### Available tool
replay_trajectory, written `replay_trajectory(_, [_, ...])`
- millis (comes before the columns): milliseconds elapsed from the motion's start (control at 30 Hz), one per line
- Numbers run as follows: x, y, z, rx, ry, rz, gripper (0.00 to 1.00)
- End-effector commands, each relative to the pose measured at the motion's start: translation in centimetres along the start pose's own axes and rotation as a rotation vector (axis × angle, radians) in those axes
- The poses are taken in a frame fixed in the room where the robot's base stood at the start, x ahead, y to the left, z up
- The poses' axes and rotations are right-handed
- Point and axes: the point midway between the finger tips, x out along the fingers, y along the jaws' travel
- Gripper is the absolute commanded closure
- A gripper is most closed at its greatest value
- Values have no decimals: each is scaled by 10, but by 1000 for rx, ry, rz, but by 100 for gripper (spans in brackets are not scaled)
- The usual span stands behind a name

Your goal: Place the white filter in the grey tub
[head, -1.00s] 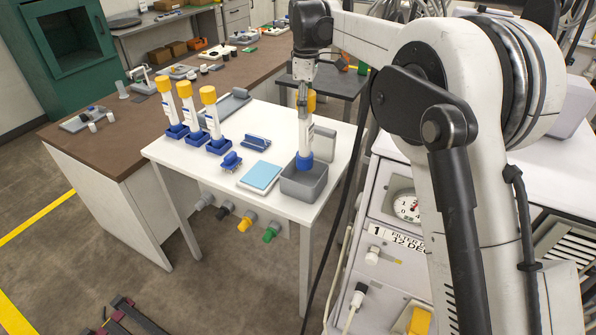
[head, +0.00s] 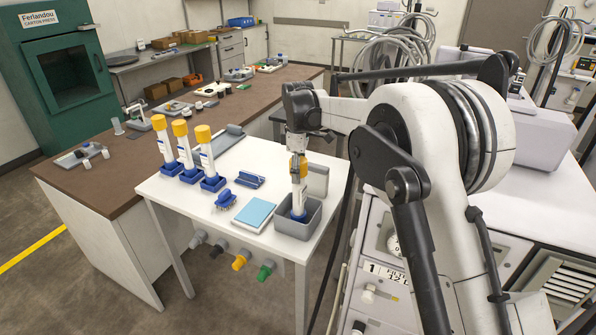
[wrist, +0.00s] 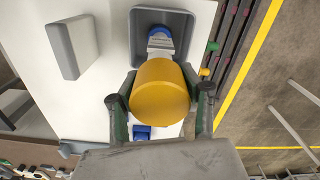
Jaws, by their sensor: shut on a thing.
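The white filter (head: 296,194) has a yellow cap and a blue lower end. It stands about upright in the grey tub (head: 297,229), with its blue end below the rim. Whether it touches the tub floor I cannot tell. My gripper (head: 298,154) is above the tub, shut on the filter's upper end. In the wrist view my gripper (wrist: 161,94) has a finger on each side of the yellow cap (wrist: 159,92), and the grey tub (wrist: 184,24) lies beyond it. The cap hides much of the filter there.
Several similar yellow-capped white filters (head: 187,150) stand in blue holders at the table's left. A blue pad (head: 255,213), blue brushes (head: 226,199) and a grey block (head: 318,180) lie near the tub. The white table (head: 165,192) has bare room at front left.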

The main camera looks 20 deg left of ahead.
Motion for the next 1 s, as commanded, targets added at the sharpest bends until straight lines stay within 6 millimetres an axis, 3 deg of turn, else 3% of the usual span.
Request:
replay_trajectory(167, [4, 0, 0, 0, 0, 0, 100])
replay_trajectory(200, [3, 0, 0, 0, 0, 0, 54])
replay_trajectory(300, [3, 0, 0, 0, 0, 0, 41])
replay_trajectory(667, [-1, 0, 0, 0, 0, 0, 40])
replay_trajectory(767, [-11, 0, 0, 0, 0, 0, 40])
replay_trajectory(1000, [-57, 0, 0, 0, 0, 0, 40])
